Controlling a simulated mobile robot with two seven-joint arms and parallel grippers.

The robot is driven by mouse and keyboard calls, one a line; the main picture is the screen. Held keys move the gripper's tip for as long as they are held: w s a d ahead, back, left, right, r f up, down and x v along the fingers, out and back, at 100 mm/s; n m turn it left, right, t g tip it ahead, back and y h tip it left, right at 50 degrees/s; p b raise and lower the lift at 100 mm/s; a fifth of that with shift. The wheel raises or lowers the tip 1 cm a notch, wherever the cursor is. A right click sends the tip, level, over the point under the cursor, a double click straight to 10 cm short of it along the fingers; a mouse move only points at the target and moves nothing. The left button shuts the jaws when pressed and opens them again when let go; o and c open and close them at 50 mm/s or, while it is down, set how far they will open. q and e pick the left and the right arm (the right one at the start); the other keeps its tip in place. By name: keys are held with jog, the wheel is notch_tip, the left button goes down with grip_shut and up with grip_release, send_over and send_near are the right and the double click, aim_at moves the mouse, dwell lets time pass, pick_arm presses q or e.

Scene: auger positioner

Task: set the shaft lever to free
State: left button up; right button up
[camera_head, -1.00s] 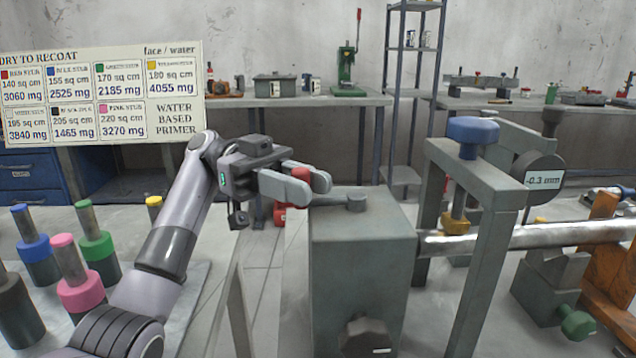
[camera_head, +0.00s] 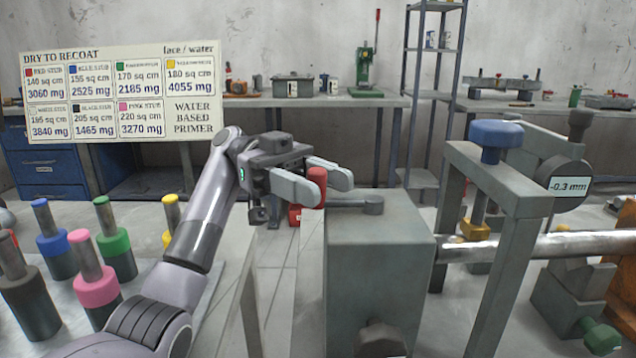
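The shaft lever (camera_head: 350,206) is a grey bar on top of a grey housing block (camera_head: 380,260). Its round pivot boss is at the right and a red knob (camera_head: 316,188) stands at its left end. My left gripper (camera_head: 328,186) is at the knob, coming in from the left. Its two pale fingers look spread, with the red knob at the fingertips, between them in the picture. I cannot tell whether either finger touches the knob. No marking for free shows on the block. My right gripper is not in view.
A grey frame with a blue knob (camera_head: 496,135) stands right of the block over the metal shaft (camera_head: 560,245). A gauge (camera_head: 570,184) reads -0.3 mm. Coloured stubs stand on a tray at the left, below a sign (camera_head: 120,95). A small red object (camera_head: 295,214) shows beneath the gripper.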

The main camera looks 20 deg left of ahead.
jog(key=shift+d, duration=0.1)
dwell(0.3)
pick_arm(q)
notch_tip(320, 180, up, 11)
jog(key=shift+r+p, duration=0.2)
jog(key=shift+p, duration=0.75)
notch_tip(320, 180, up, 9)
jog(key=p, duration=0.1)
jog(key=shift+f+p, duration=0.15)
jog(key=shift+p, duration=0.2)
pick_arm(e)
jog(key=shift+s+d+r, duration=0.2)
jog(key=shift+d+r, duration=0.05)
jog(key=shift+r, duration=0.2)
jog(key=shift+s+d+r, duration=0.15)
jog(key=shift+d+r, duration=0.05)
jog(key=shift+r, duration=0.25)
